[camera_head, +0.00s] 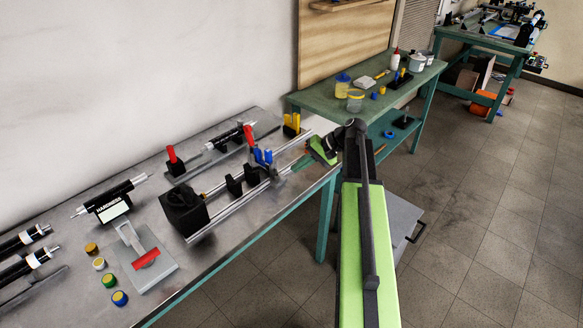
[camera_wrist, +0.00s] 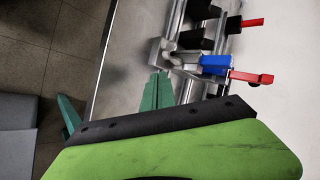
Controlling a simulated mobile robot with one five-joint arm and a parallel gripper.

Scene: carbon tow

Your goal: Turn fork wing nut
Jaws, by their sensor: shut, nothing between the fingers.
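A grey metal fork-like bracket (camera_wrist: 172,52) sits on the rail fixture, just ahead of my fingertips in the wrist view. I cannot clearly make out a wing nut on it. A blue piece (camera_wrist: 215,64) and a red handle (camera_wrist: 252,77) stand beside the bracket. In the head view the blue pieces (camera_head: 262,156) are at the right part of the rails, left of my gripper.
The rails (camera_head: 220,215) run along the metal workbench (camera_head: 60,295), with a black block (camera_head: 184,208) at their near end. A yellow holder (camera_head: 291,124) stands behind my gripper. A green table (camera_head: 330,103) with tubs is farther back. Floor at right is open.

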